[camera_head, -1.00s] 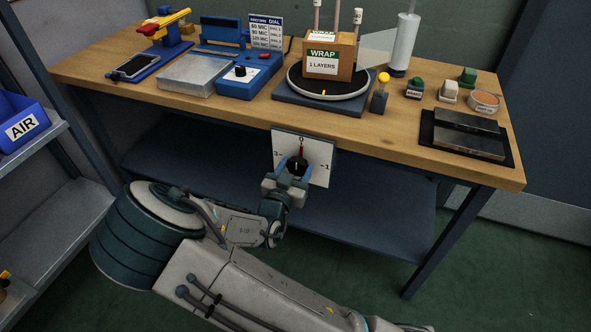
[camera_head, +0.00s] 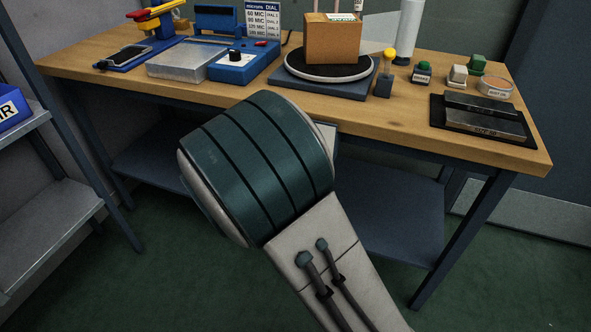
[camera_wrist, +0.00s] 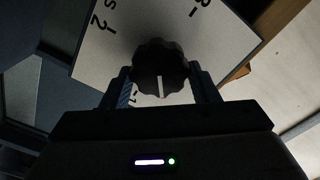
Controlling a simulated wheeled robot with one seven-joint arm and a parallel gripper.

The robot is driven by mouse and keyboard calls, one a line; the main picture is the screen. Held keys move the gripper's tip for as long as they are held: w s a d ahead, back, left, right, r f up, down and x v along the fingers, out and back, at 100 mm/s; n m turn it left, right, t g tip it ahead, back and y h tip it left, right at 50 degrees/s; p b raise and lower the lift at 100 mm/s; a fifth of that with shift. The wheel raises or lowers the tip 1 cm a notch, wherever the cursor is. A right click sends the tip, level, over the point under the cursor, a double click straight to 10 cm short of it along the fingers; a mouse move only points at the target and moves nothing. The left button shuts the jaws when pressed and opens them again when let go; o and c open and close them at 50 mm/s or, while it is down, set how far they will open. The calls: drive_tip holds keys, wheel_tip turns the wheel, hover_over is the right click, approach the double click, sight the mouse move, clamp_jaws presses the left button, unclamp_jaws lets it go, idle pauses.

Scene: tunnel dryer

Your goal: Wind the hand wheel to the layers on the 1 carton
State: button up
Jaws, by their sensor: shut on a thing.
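The hand wheel is a dark, scalloped knob (camera_wrist: 160,58) on a white dial plate (camera_wrist: 215,45), seen close up in the wrist view. Its white pointer line faces straight down in that picture, beside a partly hidden mark that looks like 1. My gripper (camera_wrist: 162,90) is shut on the knob, one finger on each side. In the head view my arm hides the gripper and knob; only a sliver of the plate (camera_head: 327,131) shows. The carton (camera_head: 331,40) stands upright on the round turntable (camera_head: 327,73); a plain brown face is toward me and its layers label is out of sight.
The wooden bench (camera_head: 400,119) carries a blue dial unit (camera_head: 245,68), a yellow-knobbed post (camera_head: 385,75), small stamps and a dark flat plate set (camera_head: 485,117). A metal shelf with a blue bin (camera_head: 12,110) stands at left. Green floor is open in front.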

drive_tip(key=m+b, duration=0.2)
drive_tip(key=b, duration=0.1)
drive_tip(key=m+b, duration=0.2)
drive_tip(key=b, duration=0.2)
drive_tip(key=m+b, duration=0.3)
drive_tip(key=shift+f+b, duration=0.3)
drive_tip(key=shift+b, duration=0.1)
drive_tip(key=shift+r+m, duration=0.1)
drive_tip(key=shift+m, duration=0.2)
drive_tip(key=o, duration=1)
drive_tip(key=p+v, duration=0.2)
drive_tip(key=v, duration=1.2)
drive_tip(key=shift+d+p, duration=0.1)
drive_tip(key=shift+p, duration=0.25)
